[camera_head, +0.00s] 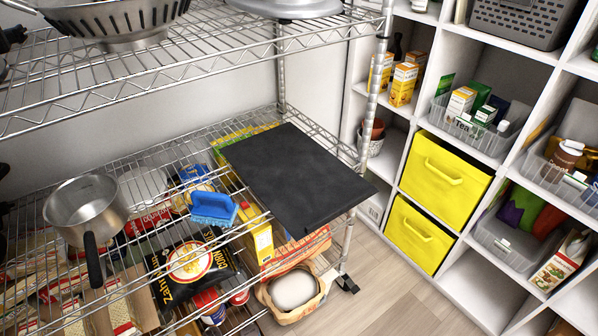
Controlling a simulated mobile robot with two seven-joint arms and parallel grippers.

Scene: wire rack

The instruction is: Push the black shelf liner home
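The black shelf liner (295,175) is a flat dark sheet at the right end of the lower visible wire shelf (150,160). It lies at an angle to the picture, its far end toward the wall. Its near end sticks out past the shelf's front edge, close to the front right post (369,100). Its right edge runs beside the shelf's right side rail. Whether it lies fully flat on the wires cannot be told. Neither of my grippers can be made out in the view.
A steel saucepan (86,212) and a blue brush (213,208) stand left of the liner. A colander (115,20) sits on the shelf above. Groceries lie below the wires. A white cubby unit (392,160) with yellow bins (444,178) stands right; floor (395,285) in front is clear.

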